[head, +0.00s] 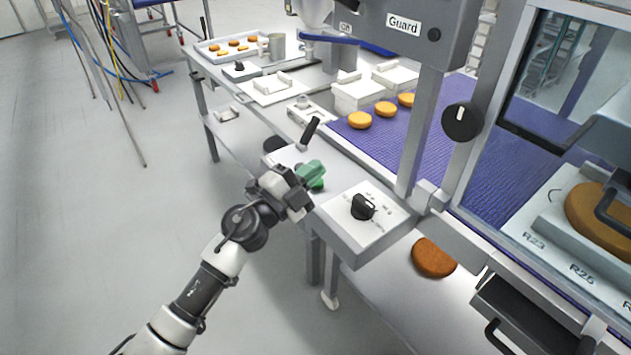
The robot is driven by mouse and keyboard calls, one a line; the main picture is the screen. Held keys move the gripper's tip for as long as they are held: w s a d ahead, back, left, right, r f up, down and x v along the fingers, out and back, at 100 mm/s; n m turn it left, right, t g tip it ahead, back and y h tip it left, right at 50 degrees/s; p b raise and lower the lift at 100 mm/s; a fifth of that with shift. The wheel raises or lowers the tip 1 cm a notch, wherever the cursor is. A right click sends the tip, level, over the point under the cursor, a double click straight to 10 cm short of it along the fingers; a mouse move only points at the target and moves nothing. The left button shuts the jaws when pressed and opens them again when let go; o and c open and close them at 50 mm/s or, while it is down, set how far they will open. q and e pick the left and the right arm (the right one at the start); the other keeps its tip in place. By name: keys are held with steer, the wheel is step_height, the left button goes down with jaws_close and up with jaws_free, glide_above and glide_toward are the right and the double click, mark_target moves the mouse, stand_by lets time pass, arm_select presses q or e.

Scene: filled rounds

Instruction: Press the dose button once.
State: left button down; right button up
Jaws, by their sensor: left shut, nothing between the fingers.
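My left gripper (309,173) reaches in from the lower left over the front control panel (340,245). Its green-toned fingers are shut with nothing between them. A green round button (319,184) shows just under and beside the fingertips, partly hidden by them. I cannot tell whether the fingers touch it or hover just above it. No label for it is readable. My right gripper is not in view.
A black rotary knob (363,207) sits on the panel to the right, and a black lever (310,131) stands behind the gripper. Orange-brown rounds (359,120) lie on the purple belt (440,150). A grey post (421,135) and the guard housing (405,35) stand at the right.

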arm_select(q)
steer(key=d+r+m+g+h, duration=0.1)
steer(key=d+r+m+g, duration=0.35)
steer(key=m+g, duration=0.35)
steer(key=w+a+r+m+t+y+b, duration=0.1)
steer(key=w+a+m+y, duration=0.3)
steer(key=y, duration=0.7)
steer(key=shift+w+a+r+b, duration=0.2)
steer(key=shift+w+r+b, duration=0.1)
steer(key=shift+w+r, duration=0.15)
